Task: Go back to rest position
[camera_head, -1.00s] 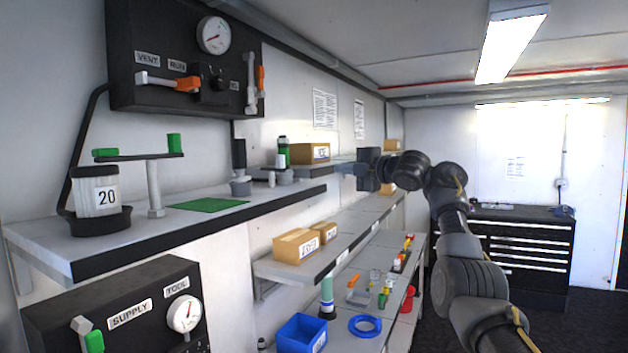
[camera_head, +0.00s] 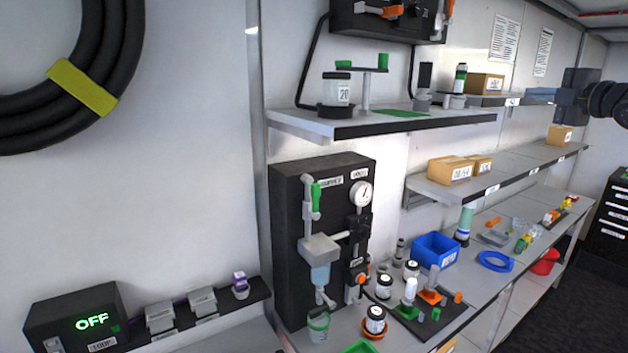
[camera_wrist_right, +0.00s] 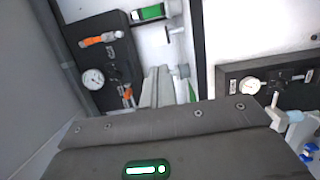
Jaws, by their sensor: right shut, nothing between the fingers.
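My right gripper (camera_head: 542,96) shows at the right of the head view, pointing left in front of the upper shelf, with part of my dark right arm (camera_head: 610,100) behind it cut off by the picture's edge. Its grey fingers are together with nothing between them. In the right wrist view, the fingers (camera_wrist_right: 157,88) point toward the wall with the gauge panels, and my dark wrist housing fills the lower part. My left gripper is in neither view.
The upper shelf (camera_head: 300,124) holds a jar labelled 20 (camera_head: 338,90) and a cardboard box (camera_head: 484,84). Below are a black supply panel (camera_head: 290,230), a blue bin (camera_head: 428,250) and a crowded bench. An OFF box (camera_head: 80,322) stands at lower left. Dark floor (camera_head: 545,310) is open at right.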

